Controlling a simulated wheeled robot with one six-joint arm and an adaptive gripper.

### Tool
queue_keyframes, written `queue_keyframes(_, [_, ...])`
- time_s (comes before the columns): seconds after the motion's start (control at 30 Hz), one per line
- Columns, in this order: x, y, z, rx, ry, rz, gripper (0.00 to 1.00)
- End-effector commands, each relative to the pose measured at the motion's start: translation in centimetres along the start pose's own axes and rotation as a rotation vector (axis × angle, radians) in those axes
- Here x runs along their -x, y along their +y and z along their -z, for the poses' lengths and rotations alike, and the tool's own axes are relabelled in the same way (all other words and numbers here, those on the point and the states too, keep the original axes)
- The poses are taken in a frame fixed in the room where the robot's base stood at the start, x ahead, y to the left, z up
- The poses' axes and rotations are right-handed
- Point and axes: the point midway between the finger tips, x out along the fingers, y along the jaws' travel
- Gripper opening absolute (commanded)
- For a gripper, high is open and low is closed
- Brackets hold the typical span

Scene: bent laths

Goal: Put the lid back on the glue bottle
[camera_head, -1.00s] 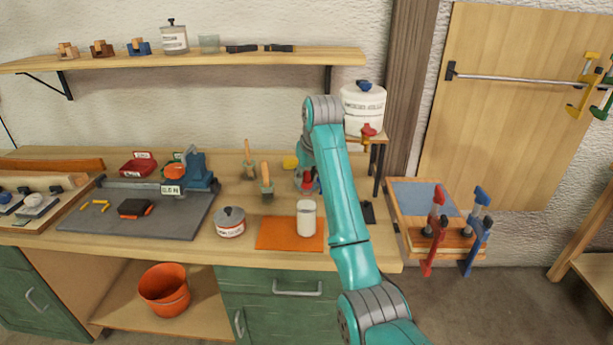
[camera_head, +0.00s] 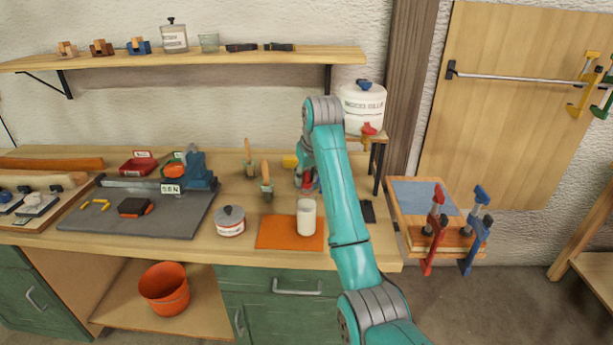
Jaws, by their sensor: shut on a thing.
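A white, open-looking cylinder (camera_head: 306,218) stands upright on an orange mat (camera_head: 276,234) near the bench's front edge; it may be the glue bottle. My gripper (camera_head: 307,184) is behind it, low over the bench and mostly hidden by my own teal arm. A small red thing shows at the gripper. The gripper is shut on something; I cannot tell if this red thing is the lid. A large white glue container (camera_head: 362,107) with a blue cap and a red tap stands on a small stand at the right.
A round tin (camera_head: 230,222) stands left of the mat. Two wooden-handled brushes (camera_head: 266,184) stand behind. A grey board (camera_head: 130,222) bears a blue vise (camera_head: 198,172) with a small display. Clamps (camera_head: 436,232) stand at the right. A shelf (camera_head: 190,58) runs above.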

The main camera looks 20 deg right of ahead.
Motion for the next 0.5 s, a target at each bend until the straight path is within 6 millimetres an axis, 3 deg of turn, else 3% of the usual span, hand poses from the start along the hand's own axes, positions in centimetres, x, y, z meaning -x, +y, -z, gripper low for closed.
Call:
queue_keyframes(0.2, [0.0, 0.0, 0.0, 0.0, 0.0, 0.0, 0.2])
queue_keyframes(0.23, [0.0, 0.0, 0.0, 0.0, 0.0, 0.0, 0.37])
queue_keyframes(0.33, [-0.01, 0.0, 0.0, 0.0, 0.0, 0.0, 0.62])
queue_keyframes(0.5, [-0.01, 0.0, 0.0, 0.0, 0.0, 0.0, 0.62])
